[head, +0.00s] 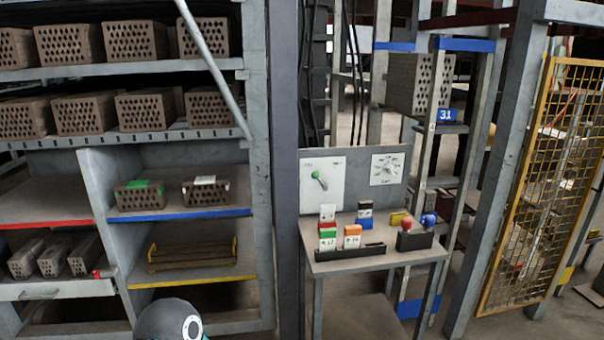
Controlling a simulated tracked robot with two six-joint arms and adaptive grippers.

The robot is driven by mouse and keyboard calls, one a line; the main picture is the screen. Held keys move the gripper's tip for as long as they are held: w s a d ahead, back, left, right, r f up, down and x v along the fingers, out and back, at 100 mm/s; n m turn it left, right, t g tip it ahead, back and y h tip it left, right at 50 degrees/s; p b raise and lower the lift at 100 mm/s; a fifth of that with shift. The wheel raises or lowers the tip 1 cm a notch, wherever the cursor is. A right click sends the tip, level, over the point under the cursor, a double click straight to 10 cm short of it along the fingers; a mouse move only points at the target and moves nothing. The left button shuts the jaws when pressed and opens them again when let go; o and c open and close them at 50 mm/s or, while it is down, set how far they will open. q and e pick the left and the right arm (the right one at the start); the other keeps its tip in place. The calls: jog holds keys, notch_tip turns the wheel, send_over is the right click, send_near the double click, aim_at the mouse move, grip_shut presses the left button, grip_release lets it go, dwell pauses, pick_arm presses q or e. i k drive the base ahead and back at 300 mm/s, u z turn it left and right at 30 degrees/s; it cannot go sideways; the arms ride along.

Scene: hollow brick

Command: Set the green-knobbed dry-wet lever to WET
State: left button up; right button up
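The green-knobbed lever (316,175) is on a white plate (335,197) on the grey upright panel behind a small table. Its green knob is at the upper left and its short arm slopes down to the right to a pivot. Small labels sit at the top left and top right of the plate, too small to read. Neither gripper shows. Only a dark rounded arm part of mine shows at the bottom left, far from the lever.
A dial (387,169) is right of the lever plate. The small table (342,266) below holds several coloured blocks, a black box (414,240) and a black rack. A grey post (286,150) stands left of the table. Brick shelves fill the left; a yellow mesh gate (540,185) stands right.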

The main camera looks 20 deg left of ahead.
aim_at(315, 175)
jog(key=i, duration=0.9)
